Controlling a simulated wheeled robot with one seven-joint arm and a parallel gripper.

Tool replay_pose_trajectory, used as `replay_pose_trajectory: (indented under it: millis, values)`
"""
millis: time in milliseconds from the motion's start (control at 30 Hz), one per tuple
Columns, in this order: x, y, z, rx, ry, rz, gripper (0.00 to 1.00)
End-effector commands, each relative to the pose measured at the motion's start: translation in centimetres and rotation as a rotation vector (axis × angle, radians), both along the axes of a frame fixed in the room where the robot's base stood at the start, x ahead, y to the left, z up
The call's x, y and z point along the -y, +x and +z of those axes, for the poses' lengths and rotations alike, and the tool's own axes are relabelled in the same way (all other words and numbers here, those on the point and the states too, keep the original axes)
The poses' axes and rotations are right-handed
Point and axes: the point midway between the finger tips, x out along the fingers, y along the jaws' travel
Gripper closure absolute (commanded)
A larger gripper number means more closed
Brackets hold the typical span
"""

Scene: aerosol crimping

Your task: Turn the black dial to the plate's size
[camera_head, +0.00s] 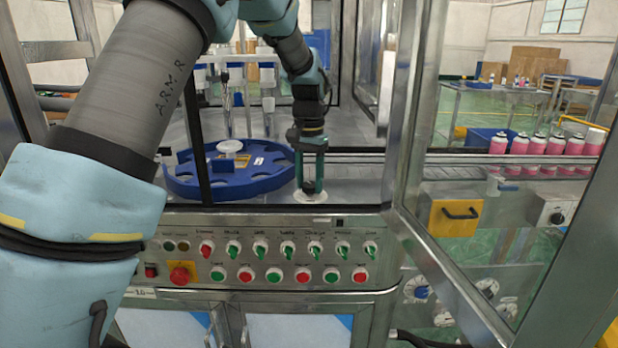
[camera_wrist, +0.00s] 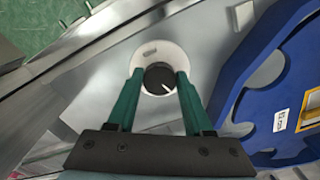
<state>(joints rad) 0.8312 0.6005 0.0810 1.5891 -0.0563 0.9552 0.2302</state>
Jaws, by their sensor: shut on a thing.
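The black dial (camera_wrist: 159,78) shows in the wrist view as a round knob with a white pointer line, set in a white disc (camera_wrist: 150,51). The pointer aims toward the lower right in that view. My gripper (camera_wrist: 158,82) has its two green fingers on either side of the dial, shut on it. In the head view my gripper (camera_head: 312,190) points straight down at the white disc (camera_head: 311,197) on the machine deck, and the dial is hidden between the fingers. The blue plate (camera_head: 230,183) lies left of my gripper and carries a label (camera_wrist: 281,120), too small to read.
A panel of switches and buttons (camera_head: 275,262) runs along the machine front below the deck. An open framed door (camera_head: 450,260) stands at the right. Pink cans (camera_head: 535,148) line a conveyor beyond it. A vertical door post (camera_head: 195,130) stands left of the gripper.

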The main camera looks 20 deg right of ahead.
Motion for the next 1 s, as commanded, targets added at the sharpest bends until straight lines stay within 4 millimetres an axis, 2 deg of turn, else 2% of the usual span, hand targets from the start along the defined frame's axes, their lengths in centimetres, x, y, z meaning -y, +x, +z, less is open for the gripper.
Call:
replay_pose_trajectory:
  millis: [200, 500, 1000]
  values:
    - [0.1, -0.05, 0.14, 0.001, -0.001, 0.158, 1.0]
    - [0.2, -0.07, 0.11, 0.003, -0.002, 0.299, 1.0]
    - [0.19, -0.05, 0.07, 0.002, -0.003, 0.344, 1.0]
